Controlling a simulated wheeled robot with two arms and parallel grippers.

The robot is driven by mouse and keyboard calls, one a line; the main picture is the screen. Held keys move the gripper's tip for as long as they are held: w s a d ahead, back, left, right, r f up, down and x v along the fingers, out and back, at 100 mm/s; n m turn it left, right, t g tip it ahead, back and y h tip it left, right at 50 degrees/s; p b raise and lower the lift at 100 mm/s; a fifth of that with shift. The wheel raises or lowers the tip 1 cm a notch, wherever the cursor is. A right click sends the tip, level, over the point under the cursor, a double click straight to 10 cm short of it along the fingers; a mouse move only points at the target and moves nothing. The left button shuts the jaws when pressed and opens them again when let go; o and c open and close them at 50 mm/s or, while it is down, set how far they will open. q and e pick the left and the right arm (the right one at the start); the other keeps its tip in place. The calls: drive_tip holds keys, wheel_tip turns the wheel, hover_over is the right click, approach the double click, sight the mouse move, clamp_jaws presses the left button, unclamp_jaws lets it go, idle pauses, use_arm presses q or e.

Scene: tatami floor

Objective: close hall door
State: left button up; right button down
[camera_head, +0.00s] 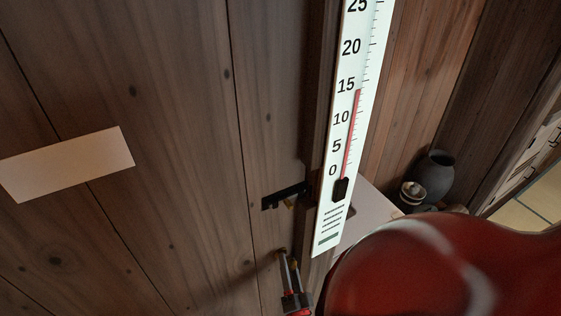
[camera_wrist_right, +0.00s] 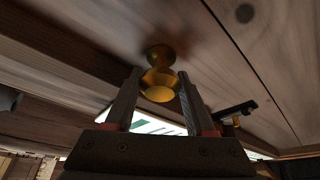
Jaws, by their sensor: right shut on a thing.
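The hall door (camera_head: 180,130) is a wall of dark wooden planks filling the left of the head view; its planks also show in the right wrist view (camera_wrist_right: 225,60). A round brass knob (camera_wrist_right: 160,82) sticks out from the door. My right gripper (camera_head: 288,258) is at the door's lower right part, shut on the knob, with a finger on each side of it in the right wrist view (camera_wrist_right: 158,95). A black latch (camera_head: 285,196) with a small brass piece sits above the gripper. I cannot tell how far the door stands from its frame. My left gripper is out of view.
A tall white thermometer (camera_head: 330,215) hangs beside the door's right edge. A pale ledge (camera_head: 375,205), a dark grey vase (camera_head: 432,175) and stacked bowls (camera_head: 411,192) are beyond it. My red arm covers the lower right. A pale blank paper (camera_head: 65,162) is on the door.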

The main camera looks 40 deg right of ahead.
drive_tip(key=shift+s+f, duration=0.15)
drive_tip(key=shift+f, duration=0.15)
drive_tip(key=shift+r, duration=0.1)
